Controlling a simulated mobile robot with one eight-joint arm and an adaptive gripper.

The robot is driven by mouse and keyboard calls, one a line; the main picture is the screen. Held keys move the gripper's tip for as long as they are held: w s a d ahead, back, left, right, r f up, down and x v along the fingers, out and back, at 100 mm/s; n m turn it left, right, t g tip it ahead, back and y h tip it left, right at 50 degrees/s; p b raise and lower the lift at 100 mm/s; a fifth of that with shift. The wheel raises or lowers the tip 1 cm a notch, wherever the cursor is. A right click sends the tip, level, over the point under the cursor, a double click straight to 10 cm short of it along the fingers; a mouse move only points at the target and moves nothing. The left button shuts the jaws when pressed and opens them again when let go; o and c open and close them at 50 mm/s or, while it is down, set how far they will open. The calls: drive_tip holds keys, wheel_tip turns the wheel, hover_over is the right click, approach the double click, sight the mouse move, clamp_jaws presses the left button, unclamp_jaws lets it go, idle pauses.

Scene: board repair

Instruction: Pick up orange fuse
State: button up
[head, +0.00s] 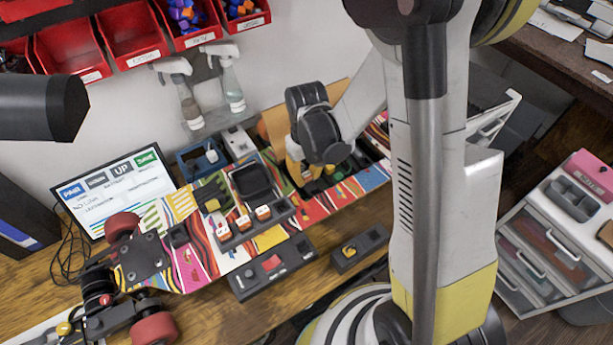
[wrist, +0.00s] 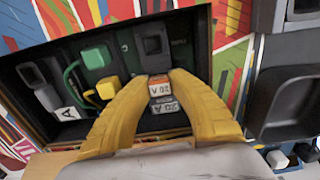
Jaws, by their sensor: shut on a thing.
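The orange fuse (wrist: 159,86), a small block with an orange and white labelled face, sits between my yellow fingertips in the wrist view. My gripper (wrist: 158,79) is shut on it from both sides. The fuse is at a dark open compartment (wrist: 203,50) in the patterned board; I cannot tell whether it is still seated. A grey labelled piece (wrist: 165,104) shows just below it. In the head view my gripper is over the board's right half, and the fuse cannot be made out there.
Beside the fuse are a yellow block (wrist: 108,87), a green block (wrist: 95,57) and a dark block (wrist: 153,45). In the head view, a black holder with several orange-and-white fuses (head: 243,222) lies left of my gripper. A screen (head: 118,190) stands further left.

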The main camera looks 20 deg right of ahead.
sight(310, 176)
drive_tip(key=shift+r+p, duration=0.3)
drive_tip(key=shift+r, duration=0.25)
clamp_jaws()
drive_tip(key=r, duration=0.1)
drive_tip(key=r+p, duration=0.1)
drive_tip(key=s+r+p, duration=0.1)
drive_tip(key=r, duration=0.1)
drive_tip(key=shift+d, duration=0.35)
drive_tip(key=s+d+r+p, duration=0.1)
drive_tip(key=s+d+r, duration=0.1)
drive_tip(key=s+d+r+p, duration=0.1)
drive_tip(key=s+d+r, duration=0.1)
drive_tip(key=s, duration=0.1)
drive_tip(key=s+d+r+p, duration=0.1)
drive_tip(key=s+d+r, duration=0.1)
drive_tip(key=s, duration=0.1)
drive_tip(key=shift+s, duration=0.25)
drive_tip(key=shift+w, duration=0.1)
